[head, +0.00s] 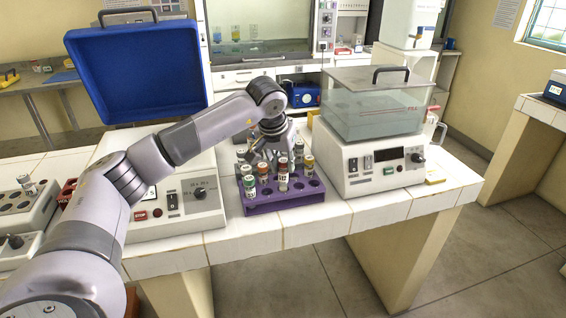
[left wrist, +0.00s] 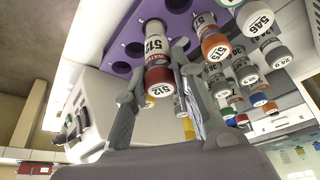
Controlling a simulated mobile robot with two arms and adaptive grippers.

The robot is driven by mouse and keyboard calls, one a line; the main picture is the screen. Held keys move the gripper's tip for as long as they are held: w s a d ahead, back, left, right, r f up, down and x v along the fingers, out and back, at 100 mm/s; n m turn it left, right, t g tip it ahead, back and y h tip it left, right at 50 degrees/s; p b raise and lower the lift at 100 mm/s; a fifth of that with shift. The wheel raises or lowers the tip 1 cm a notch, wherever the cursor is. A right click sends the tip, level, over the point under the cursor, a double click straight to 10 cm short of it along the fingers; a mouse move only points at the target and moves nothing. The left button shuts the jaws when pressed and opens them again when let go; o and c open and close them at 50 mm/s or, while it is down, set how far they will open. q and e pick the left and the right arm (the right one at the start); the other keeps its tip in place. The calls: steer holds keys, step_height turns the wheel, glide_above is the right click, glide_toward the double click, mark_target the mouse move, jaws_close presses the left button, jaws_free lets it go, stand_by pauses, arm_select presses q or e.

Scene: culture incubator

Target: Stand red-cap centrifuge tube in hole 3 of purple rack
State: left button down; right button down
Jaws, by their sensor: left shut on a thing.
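The red-cap tube (left wrist: 158,72), labelled 512, is between the fingers of my left gripper (left wrist: 162,88) in the left wrist view. Its cap faces the camera, and its far end points at the purple rack (left wrist: 118,58). I cannot tell whether that end is inside a hole. In the head view the left gripper (head: 272,156) is over the purple rack (head: 290,203), among several capped tubes. A red-capped tube (head: 283,181) shows upright just below the fingers there. Empty holes show at the rack's right front. My right gripper is not in view.
Other tubes, such as an orange-cap one (left wrist: 212,42), crowd beside the held tube. A water bath (head: 372,165) stands right of the rack, and a centrifuge with an open blue lid (head: 140,70) stands left. The counter's front edge (head: 290,236) is close to the rack.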

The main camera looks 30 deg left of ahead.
mark_target(282, 168)
arm_select(q)
steer(key=shift+f, duration=0.15)
steer(key=shift+f+b, duration=0.8)
steer(key=shift+f, duration=0.75)
steer(key=c, duration=1.3)
jaws_free()
steer(key=shift+o, duration=0.4)
steer(key=shift+o, duration=1.3)
steer(key=shift+r, duration=0.15)
